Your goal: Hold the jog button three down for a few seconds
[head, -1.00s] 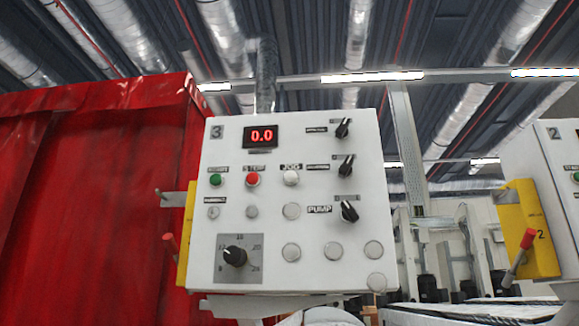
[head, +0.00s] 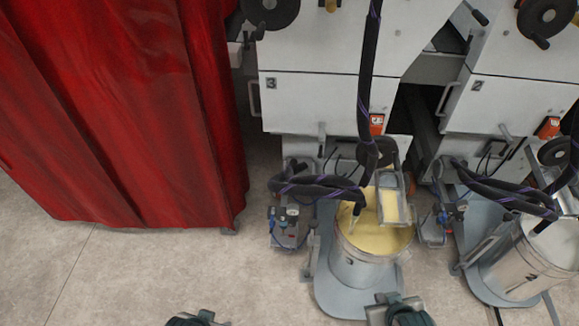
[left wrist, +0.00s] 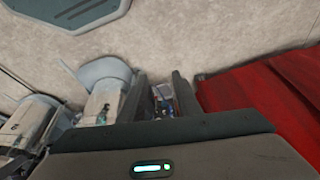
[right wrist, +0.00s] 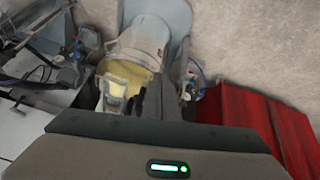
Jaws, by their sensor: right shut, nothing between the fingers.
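The jog button of unit three and its control panel are not in view now; the head view looks down at the lower part of the machine. The machine front marked 3 (head: 310,100) is at the top centre. My right gripper (right wrist: 150,92) is shut and empty, with its fingers together in the right wrist view. Part of my right arm shows at the bottom of the head view. My left gripper (left wrist: 160,82) is open and empty, its two fingers apart in the left wrist view. No gripper touches anything.
A bucket of yellow liquid (head: 355,270) stands on a grey base below unit three, with dark hoses (head: 315,186) above it. Unit two (head: 510,105) and its bucket (head: 522,265) are at right. A red curtain (head: 120,120) hangs at left. The floor (head: 150,270) in front is clear.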

